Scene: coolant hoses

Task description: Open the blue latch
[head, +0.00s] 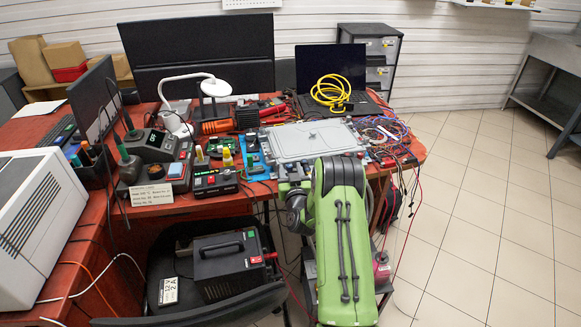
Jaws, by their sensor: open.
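A flat grey plate (315,139), probably a cold plate or cover, lies on the red-brown workbench in front of the laptop. Small blue parts (252,143) show beside its left edge. They are too small to tell whether one is the blue latch or how it stands. My green arm (341,235) rises in front of the bench and covers the near side of the plate. The jaws of my gripper are hidden behind the arm links.
Coloured cables (385,135) lie right of the plate. A laptop (331,75) with a yellow cable coil (331,92) stands behind. Soldering stations (157,146) and a power unit (214,183) crowd the left. A chair holding a black box (232,265) stands in front. Tiled floor is clear at right.

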